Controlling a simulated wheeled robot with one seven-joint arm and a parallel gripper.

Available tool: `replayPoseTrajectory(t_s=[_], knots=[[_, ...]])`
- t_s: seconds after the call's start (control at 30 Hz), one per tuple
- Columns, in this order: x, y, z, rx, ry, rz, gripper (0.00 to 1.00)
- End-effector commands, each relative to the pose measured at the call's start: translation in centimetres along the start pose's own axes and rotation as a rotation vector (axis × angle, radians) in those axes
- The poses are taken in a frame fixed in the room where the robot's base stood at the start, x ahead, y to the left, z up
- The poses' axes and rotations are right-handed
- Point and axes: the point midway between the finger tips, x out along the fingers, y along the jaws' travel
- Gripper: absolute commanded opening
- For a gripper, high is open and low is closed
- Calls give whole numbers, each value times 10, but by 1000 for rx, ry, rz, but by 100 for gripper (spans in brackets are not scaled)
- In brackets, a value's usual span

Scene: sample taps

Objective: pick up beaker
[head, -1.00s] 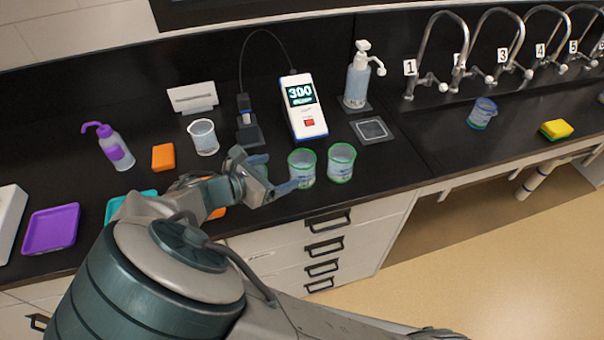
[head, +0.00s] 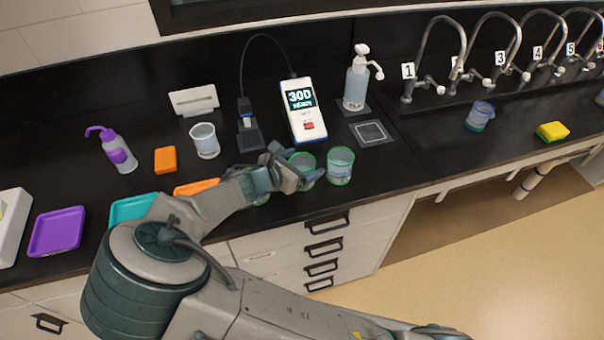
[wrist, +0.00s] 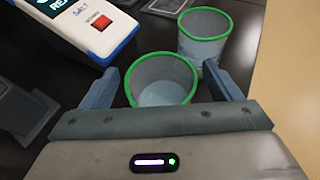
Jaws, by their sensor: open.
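Two clear beakers with green rims stand side by side near the counter's front edge. The left beaker (head: 302,160) is partly hidden by my gripper (head: 304,168); the right beaker (head: 340,166) is in plain view. In the wrist view, my gripper (wrist: 160,88) is open, with one finger on each side of the nearer beaker (wrist: 162,82), and its jaws are not closed on it. The other beaker (wrist: 206,38) stands just beyond the right finger. Part of another green-rimmed vessel shows under my arm, mostly hidden.
A white meter (head: 303,110) reading 300 stands behind the beakers. A soap dispenser (head: 357,82), a clear cup (head: 205,141), a purple-capped wash bottle (head: 118,152) and an orange block (head: 165,159) are on the counter. A blue-tinted beaker (head: 480,117) and sponge (head: 552,131) are right.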

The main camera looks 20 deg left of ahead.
Motion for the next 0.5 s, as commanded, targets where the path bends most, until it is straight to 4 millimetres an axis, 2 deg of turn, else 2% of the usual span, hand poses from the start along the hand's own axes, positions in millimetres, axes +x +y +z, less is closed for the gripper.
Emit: replayPoseTrajectory(t_s=[0.2, 0.47, 0.5], knots=[[22, 0, 1, 1, -1, -1, 84], [24, 0, 0, 2, 0, 0, 84], [24, 0, 0, 2, 0, 0, 81]])
